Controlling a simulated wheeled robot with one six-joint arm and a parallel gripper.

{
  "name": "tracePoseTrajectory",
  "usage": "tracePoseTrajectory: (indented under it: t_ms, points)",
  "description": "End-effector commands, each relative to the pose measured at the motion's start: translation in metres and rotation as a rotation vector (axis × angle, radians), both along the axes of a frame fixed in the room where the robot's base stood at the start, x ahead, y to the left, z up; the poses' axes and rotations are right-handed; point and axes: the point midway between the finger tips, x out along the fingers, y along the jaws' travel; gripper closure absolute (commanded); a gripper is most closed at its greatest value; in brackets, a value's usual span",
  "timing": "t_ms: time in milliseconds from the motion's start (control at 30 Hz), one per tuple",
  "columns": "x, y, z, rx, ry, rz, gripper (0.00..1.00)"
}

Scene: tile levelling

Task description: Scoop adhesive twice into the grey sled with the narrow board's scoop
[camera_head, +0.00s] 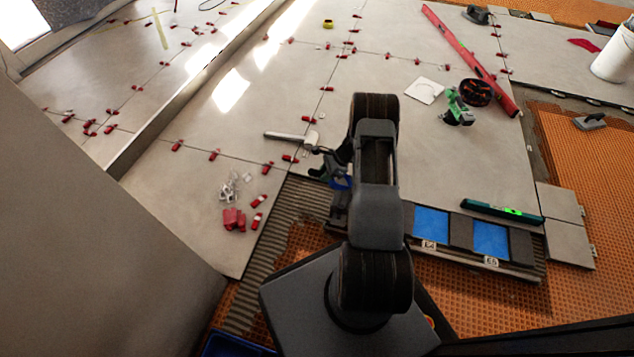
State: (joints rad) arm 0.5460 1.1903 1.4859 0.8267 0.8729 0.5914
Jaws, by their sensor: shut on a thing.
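My gripper (323,173) is at the left of my arm, low over the ridged adhesive bed at the tile edge. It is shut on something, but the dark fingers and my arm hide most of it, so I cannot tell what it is. A small blue part (341,182) shows beside the gripper. I cannot make out the grey sled or the scoop. A dark board with two blue panels (432,222) (490,240) and small white labels lies right of my arm. A white bucket (612,58) stands at the far right; its contents are not visible.
A pale-handled tool (288,137) lies just beyond the gripper. Red clips (234,219) are scattered on the tiles. A green level (503,211), a green tool (457,108) and a long red bar (470,60) lie to the right. Orange matting (585,160) is at right.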

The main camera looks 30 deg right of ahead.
Motion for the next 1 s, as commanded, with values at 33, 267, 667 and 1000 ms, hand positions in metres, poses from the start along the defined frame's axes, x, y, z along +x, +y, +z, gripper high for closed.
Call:
tracePoseTrajectory:
  t_ms: [33,267,667,1000]
  points:
    - [-0.001,-0.007,-0.003,0.036,-0.011,-0.004,1.0]
    - [-0.007,-0.028,0.007,0.207,-0.053,-0.002,1.0]
    - [-0.011,-0.046,0.022,0.361,-0.089,0.002,1.0]
    - [-0.012,-0.048,0.023,0.374,-0.092,0.002,1.0]
